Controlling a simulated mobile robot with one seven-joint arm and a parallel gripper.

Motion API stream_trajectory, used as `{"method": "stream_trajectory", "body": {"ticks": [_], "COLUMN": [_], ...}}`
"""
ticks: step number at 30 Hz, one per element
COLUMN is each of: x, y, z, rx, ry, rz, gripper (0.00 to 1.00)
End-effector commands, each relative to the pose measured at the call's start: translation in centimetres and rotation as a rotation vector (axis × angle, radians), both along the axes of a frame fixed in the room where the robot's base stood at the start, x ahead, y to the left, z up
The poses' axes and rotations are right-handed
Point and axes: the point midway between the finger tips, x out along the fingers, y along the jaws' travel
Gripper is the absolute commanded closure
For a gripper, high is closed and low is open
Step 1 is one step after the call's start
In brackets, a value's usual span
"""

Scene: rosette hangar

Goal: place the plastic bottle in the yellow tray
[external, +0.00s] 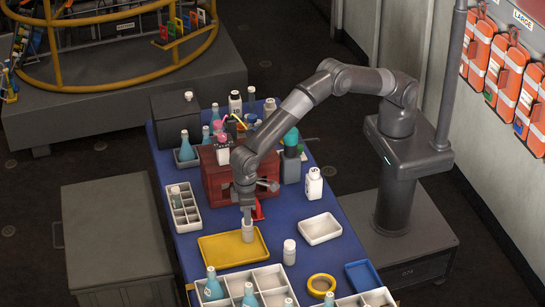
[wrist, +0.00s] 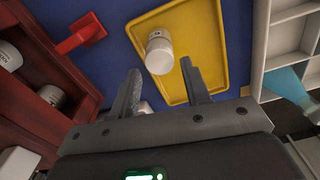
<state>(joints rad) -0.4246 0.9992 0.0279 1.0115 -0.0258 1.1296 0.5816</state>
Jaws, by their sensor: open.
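A white plastic bottle (external: 247,234) stands at the back right part of the yellow tray (external: 215,262), just below my gripper (external: 246,213). In the wrist view the bottle (wrist: 160,55) shows over the tray's (wrist: 207,30) edge area, a little beyond and between the fingertips. My gripper (wrist: 160,72) is open, with one finger to each side of the bottle and a gap visible. Whether the bottle's base is flat on the tray floor is partly hidden.
A dark red cabinet (external: 208,175) stands behind the tray. A white tray (external: 319,229) and another white bottle (external: 289,252) are to the right. A white divided box (external: 265,280) lies in front, and a yellow ring (external: 321,281) at the front right.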

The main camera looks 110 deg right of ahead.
Motion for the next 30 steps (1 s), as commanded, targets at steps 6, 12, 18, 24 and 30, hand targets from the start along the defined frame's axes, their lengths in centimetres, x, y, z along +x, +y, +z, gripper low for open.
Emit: {"method": "stream_trajectory", "body": {"ticks": [6,12,18,24,30], "x": [0.0,0.0,-0.2,-1.7,-5.0], "y": [0.0,0.0,-0.9,-4.9,-9.9], "z": [2.9,3.5,5.1,11.8,18.6], "rx": [-0.001,-0.001,0.004,0.020,0.032], "ry": [0.001,0.001,-0.011,-0.058,-0.115], "rz": [0.000,0.000,0.001,0.014,0.032], "gripper": [0.57,0.57,0.57,0.57,0.57]}}
